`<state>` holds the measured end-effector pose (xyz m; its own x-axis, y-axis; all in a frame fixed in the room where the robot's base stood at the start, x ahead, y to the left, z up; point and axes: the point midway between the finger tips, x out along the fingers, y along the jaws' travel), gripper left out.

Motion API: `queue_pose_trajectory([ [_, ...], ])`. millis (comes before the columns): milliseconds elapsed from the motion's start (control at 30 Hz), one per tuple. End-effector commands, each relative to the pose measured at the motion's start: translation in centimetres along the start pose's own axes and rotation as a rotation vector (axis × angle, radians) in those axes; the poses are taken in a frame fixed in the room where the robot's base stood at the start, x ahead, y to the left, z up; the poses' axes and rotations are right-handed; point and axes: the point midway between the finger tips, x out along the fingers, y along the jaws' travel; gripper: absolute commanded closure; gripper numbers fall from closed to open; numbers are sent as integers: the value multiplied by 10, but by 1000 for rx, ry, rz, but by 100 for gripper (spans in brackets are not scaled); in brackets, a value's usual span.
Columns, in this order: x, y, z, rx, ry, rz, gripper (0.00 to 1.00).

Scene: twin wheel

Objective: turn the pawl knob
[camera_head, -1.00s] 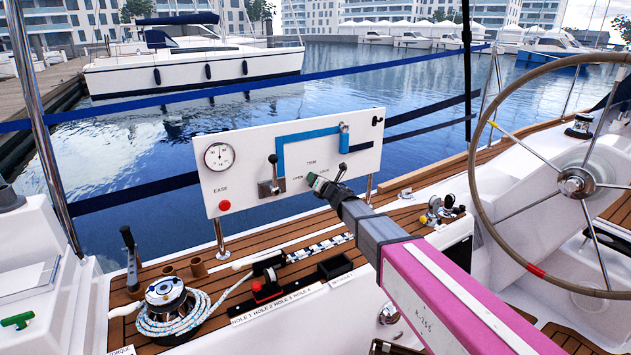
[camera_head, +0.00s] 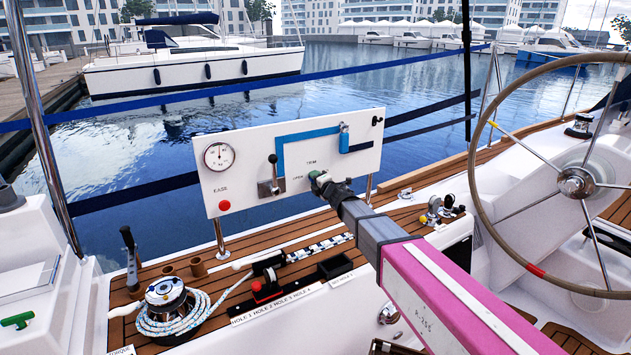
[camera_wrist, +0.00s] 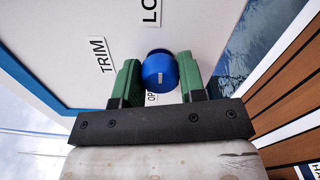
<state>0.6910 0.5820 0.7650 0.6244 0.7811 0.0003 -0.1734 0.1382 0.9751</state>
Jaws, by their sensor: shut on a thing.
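The pawl knob (camera_wrist: 160,72) is a round blue knob on the white panel (camera_head: 235,190). In the wrist view it sits between the two green fingers of my gripper (camera_wrist: 161,80), with a finger against each side. My gripper is shut on it. In the head view my gripper (camera_head: 317,183) is at the lower right part of the panel and hides the knob. The TRIM label (camera_wrist: 98,54) and parts of the OPEN label (camera_wrist: 152,98) and LOCK label (camera_wrist: 151,12) show around the knob in the wrist view.
The panel also carries a gauge (camera_head: 219,156), a red button (camera_head: 225,205), a black-knobbed lever (camera_head: 272,172) and a blue track (camera_head: 305,138). Below are a roped winch (camera_head: 168,302) and a black box (camera_head: 335,267). A steering wheel (camera_head: 478,190) stands at right.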

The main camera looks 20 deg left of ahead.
Motion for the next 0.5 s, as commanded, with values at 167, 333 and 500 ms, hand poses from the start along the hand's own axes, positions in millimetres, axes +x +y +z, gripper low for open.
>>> queue_pose_trajectory([
  [167, -1, -1, 0, 33, 0, -1, 86],
  [333, -1, -1, 0, 44, 0, -2, 86],
  [500, -1, -1, 0, 45, 0, -2, 86],
])
